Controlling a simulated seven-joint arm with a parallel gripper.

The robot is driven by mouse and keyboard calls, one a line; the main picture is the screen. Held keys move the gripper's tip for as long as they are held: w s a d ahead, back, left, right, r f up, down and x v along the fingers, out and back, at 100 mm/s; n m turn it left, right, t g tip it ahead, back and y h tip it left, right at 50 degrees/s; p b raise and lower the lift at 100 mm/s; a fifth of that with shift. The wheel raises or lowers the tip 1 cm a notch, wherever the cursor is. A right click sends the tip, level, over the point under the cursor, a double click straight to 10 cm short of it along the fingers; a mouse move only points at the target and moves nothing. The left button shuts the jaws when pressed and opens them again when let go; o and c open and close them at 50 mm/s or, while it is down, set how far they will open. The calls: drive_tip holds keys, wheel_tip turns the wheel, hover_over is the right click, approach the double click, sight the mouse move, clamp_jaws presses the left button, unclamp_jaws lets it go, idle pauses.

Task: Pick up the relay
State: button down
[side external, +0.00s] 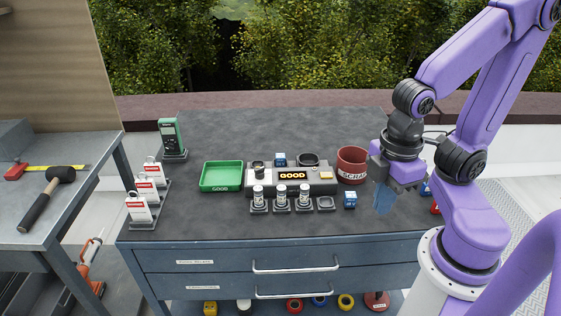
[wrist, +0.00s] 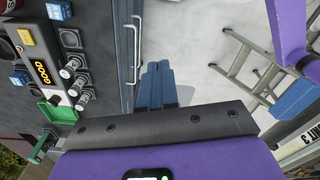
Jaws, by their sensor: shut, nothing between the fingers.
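The relay is not labelled; several small blue cubes could be it. One blue cube (side external: 349,200) sits on the bench right of the row of holders, and it also shows at the top left of the wrist view (wrist: 58,11). Another blue cube (side external: 280,159) is behind the tester, also in the wrist view (wrist: 20,77). A third blue piece (side external: 425,189) is partly hidden behind my arm. My gripper (side external: 383,207) is shut and empty, pointing down right of the first cube and apart from it. Its blue fingers (wrist: 157,82) show together in the wrist view.
The tester (side external: 262,178) reads GOOD. A green GOOD tray (side external: 221,188) is left of it, a red SCRAP bin (side external: 352,176) right. Clear canisters (side external: 281,194) stand in front beside an empty holder (side external: 326,204). A meter (side external: 170,134) and red-and-white tags (side external: 147,190) are at left.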

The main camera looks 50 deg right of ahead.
idle(0.4)
drive_tip(key=c, duration=1)
unclamp_jaws()
drive_tip(key=shift+c, duration=0.2)
